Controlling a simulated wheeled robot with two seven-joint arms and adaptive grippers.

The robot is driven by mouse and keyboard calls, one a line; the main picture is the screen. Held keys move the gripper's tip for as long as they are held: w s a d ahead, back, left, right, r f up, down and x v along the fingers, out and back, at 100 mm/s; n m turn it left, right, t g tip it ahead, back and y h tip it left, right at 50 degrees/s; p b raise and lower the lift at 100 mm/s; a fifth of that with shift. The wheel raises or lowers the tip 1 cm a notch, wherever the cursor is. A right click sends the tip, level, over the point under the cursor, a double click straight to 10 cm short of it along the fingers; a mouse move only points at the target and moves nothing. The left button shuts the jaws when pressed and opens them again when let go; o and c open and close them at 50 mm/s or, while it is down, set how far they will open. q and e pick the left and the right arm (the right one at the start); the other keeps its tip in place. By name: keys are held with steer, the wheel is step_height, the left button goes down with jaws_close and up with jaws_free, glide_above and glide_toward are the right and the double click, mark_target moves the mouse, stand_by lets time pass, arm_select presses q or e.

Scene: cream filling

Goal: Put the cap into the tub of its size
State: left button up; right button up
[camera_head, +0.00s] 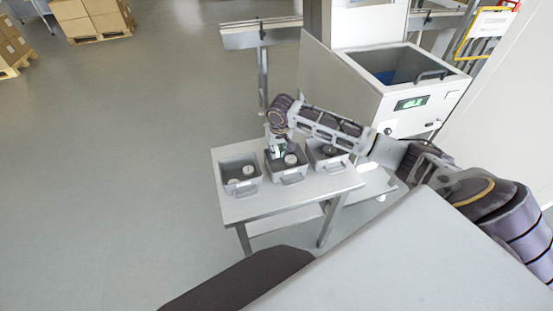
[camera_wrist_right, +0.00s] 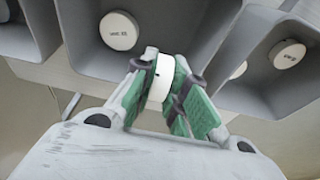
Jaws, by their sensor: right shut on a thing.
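Three grey tubs stand in a row on a small table: a left tub (camera_head: 242,191), a middle tub (camera_head: 300,173) and a right tub (camera_head: 340,165). My right gripper (camera_head: 278,153) points down at the middle tub in the head view. In the right wrist view its green fingers (camera_wrist_right: 163,90) are shut on a white round cap (camera_wrist_right: 160,80). Pale round caps lie in the tubs; one with dark lettering (camera_wrist_right: 119,30) and another marked one (camera_wrist_right: 287,53) show in the wrist view. The lettering is too small to read surely. My left gripper is out of view.
The table (camera_head: 275,199) has a narrow bare strip in front of the tubs. A white machine with an open bin (camera_head: 410,100) stands behind to the right. Boxes on pallets (camera_head: 92,18) are far off at upper left. The floor at left is clear.

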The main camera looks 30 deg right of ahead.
steer(key=shift+f, duration=0.1)
steer(key=shift+s+x, duration=0.25)
steer(key=shift+x, duration=0.95)
steer(key=shift+s+x, duration=0.25)
steer(key=shift+x, duration=0.95)
steer(key=shift+a+f, duration=0.15)
steer(key=o, duration=0.7)
steer(key=v, duration=1.2)
